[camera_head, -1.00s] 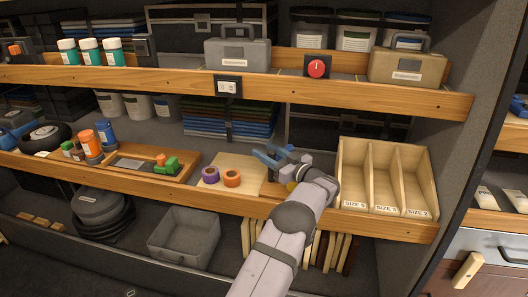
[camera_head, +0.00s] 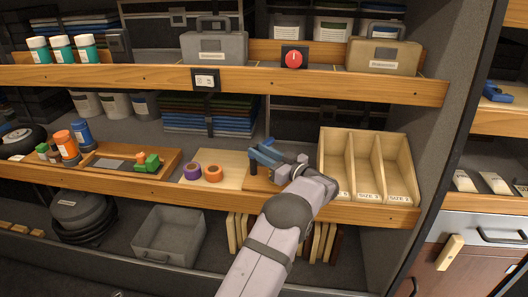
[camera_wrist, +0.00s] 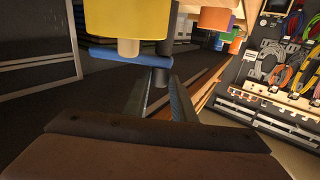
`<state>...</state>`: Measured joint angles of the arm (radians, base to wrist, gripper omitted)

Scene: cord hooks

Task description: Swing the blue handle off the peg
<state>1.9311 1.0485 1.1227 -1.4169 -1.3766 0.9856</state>
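In the wrist view, a blue bar-shaped handle (camera_wrist: 131,58) lies crosswise ahead of my fingertips. It passes below a yellow block (camera_wrist: 125,18) and beside a short cream peg (camera_wrist: 128,46). A dark post (camera_wrist: 162,74) stands at its right end, close to the fingertips. My gripper (camera_wrist: 161,84) shows two fingers apart, with no visible hold on the handle. I cannot tell whether a finger touches it. In the head view my gripper (camera_head: 259,157) points left over the middle shelf.
A wooden sorting box (camera_head: 327,150) stands just right of my gripper. Purple (camera_head: 192,171) and orange (camera_head: 212,173) rings lie on a board to its left. The upper shelf edge (camera_head: 260,85) runs above. A grey bin (camera_head: 170,235) sits below.

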